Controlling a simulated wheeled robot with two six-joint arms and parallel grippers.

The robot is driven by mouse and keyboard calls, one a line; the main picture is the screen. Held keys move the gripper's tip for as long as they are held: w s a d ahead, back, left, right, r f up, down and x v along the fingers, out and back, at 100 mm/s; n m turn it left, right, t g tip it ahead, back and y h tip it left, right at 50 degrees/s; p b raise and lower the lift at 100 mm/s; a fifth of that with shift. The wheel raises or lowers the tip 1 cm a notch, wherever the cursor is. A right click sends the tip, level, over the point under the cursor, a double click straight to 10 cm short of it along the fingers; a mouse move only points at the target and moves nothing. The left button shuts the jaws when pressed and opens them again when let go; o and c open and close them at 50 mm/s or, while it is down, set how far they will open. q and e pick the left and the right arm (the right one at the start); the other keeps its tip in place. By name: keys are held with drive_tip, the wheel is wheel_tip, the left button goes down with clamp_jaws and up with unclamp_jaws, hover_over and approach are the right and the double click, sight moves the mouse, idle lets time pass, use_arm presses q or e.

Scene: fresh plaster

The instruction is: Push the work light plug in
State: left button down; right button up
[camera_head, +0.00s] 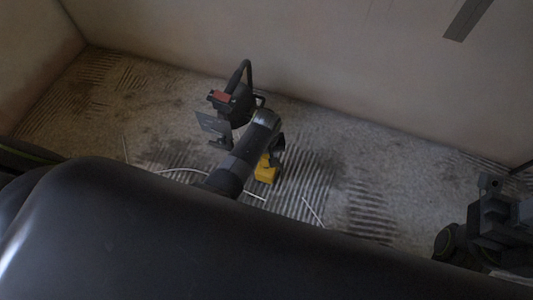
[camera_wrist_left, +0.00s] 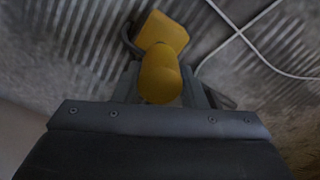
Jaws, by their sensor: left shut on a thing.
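My left gripper (camera_wrist_left: 160,88) is shut on a yellow rounded plug (camera_wrist_left: 160,72), which sits between its two fingers in the left wrist view. A yellow block (camera_wrist_left: 165,31) lies just beyond the plug, seemingly the socket. The two overlap in this view, so I cannot tell whether they touch. In the head view a yellow piece (camera_head: 267,171) shows at floor level beside my left arm, which partly hides it. My right gripper (camera_head: 490,212) is at the right edge, dark and away from the plug; its jaw state is unclear.
A dark fixture with a red part (camera_head: 221,97) and a black loop stands out near the wall; what it is stays unclear. A thin white cable (camera_wrist_left: 238,33) crosses the streaked floor. Plain walls (camera_head: 330,60) close the back. The floor at far left (camera_head: 75,105) is open.

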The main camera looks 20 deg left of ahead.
sight(267, 162)
use_arm(q)
wheel_tip(267, 162, down, 5)
drive_tip(key=shift+r+b, duration=0.2)
drive_tip(key=shift+b, duration=0.6)
drive_tip(key=shift+f, duration=0.4)
drive_tip(key=shift+s, duration=0.1)
drive_tip(key=c, duration=0.9)
unclamp_jaws()
drive_tip(key=shift+f, duration=0.1)
